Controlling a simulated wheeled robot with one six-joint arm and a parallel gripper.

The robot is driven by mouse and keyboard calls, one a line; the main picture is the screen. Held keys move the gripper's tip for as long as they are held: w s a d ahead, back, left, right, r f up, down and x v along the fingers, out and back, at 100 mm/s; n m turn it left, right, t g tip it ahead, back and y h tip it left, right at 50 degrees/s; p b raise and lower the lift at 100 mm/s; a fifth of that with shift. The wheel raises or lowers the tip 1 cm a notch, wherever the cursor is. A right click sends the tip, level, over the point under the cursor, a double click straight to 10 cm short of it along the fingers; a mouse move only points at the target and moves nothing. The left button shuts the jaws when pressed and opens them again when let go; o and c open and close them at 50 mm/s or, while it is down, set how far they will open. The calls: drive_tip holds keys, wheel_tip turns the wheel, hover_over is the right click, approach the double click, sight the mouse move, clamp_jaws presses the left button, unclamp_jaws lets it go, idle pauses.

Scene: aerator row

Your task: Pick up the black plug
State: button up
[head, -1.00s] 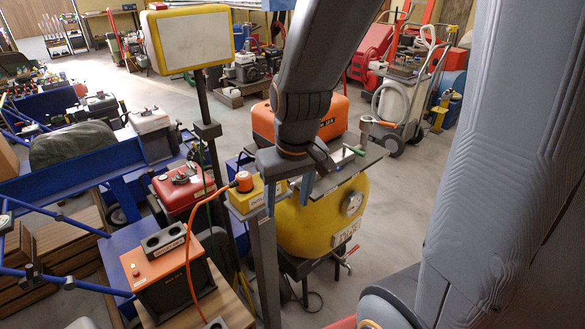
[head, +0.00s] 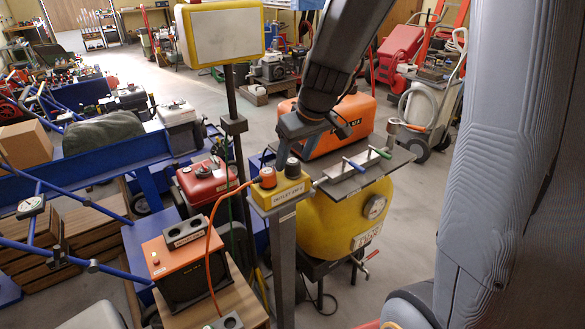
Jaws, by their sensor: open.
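The black plug (head: 293,167) is a short dark upright cylinder on top of a yellow outlet box (head: 285,190), which stands on a grey post. An orange plug (head: 267,177) with an orange cord sits beside it, to its left, on the same box. My gripper (head: 312,142) shows above and slightly right of the black plug in the head view. It is open with nothing seen in it. Its fingertips are small and partly hard to make out. The gap between it and the plug cannot be judged exactly.
An orange case (head: 350,122) is behind. The orange cord (head: 212,260) hangs left. A lamp (head: 221,32) stands at the back left.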

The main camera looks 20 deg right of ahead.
drive_tip(key=shift+x, duration=1.45)
drive_tip(key=shift+r, duration=0.1)
drive_tip(key=c, duration=1.2)
drive_tip(key=shift+o, duration=0.2)
drive_tip(key=shift+w, duration=0.1)
